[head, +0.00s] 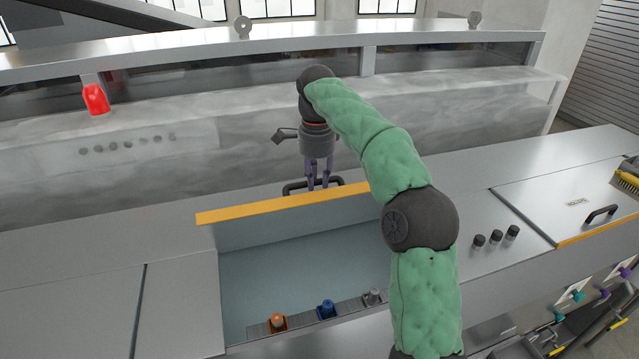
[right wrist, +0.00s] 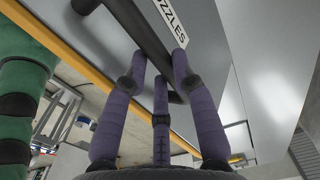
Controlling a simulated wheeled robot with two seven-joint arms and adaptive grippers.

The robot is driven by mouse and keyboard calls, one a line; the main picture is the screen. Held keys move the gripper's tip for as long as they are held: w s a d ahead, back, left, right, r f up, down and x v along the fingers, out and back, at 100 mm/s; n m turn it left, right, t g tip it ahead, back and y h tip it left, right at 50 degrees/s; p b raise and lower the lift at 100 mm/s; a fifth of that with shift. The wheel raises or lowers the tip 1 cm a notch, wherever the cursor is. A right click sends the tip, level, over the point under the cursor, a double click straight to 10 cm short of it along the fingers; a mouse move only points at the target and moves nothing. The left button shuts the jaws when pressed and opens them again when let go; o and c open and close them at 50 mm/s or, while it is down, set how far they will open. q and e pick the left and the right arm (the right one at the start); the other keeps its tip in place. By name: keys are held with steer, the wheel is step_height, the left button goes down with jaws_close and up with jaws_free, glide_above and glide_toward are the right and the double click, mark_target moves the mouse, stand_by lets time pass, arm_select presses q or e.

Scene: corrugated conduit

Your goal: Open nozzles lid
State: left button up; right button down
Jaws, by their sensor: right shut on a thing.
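The nozzles lid (head: 285,207), with a yellow edge, is raised at the back of an open compartment (head: 290,275). Its black handle (head: 296,187) is on the far side. My right gripper (head: 318,181) reaches down from above and is shut on the handle. In the right wrist view, the purple fingers (right wrist: 160,66) are around the black handle (right wrist: 150,38), beside a white label (right wrist: 171,20) partly reading "ZZLES". Orange (head: 277,321), blue (head: 326,309) and grey (head: 373,297) nozzles sit in a row along the compartment's front. My left gripper is not in view.
A closed lid (head: 560,195) with a black handle (head: 601,213) is at the right. Several black knobs (head: 496,237) stand between it and my right arm. A grey machine wall with a red lamp (head: 95,99) rises behind. The left counter (head: 70,300) is clear.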

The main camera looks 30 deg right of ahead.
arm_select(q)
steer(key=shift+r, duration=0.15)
arm_select(e)
steer(key=shift+w+d+f+g, duration=0.15)
steer(key=shift+w+g, duration=0.1)
steer(key=shift+w, duration=0.25)
steer(key=shift+w+a+f+g, duration=0.1)
steer(key=shift+w+g, duration=0.15)
steer(key=shift+w, duration=0.25)
steer(key=shift+d, duration=0.1)
steer(key=c, duration=1.1)
jaws_free()
steer(key=shift+w, duration=0.1)
steer(key=shift+o, duration=0.5)
steer(key=shift+w+d, duration=0.2)
steer(key=shift+w, duration=0.3)
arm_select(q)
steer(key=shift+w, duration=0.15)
arm_select(e)
steer(key=shift+s+a+r, duration=0.1)
steer(key=shift+s+r, duration=0.2)
steer(key=shift+s, duration=0.1)
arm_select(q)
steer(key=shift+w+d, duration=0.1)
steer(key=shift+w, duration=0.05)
arm_select(e)
steer(key=shift+f, duration=0.1)
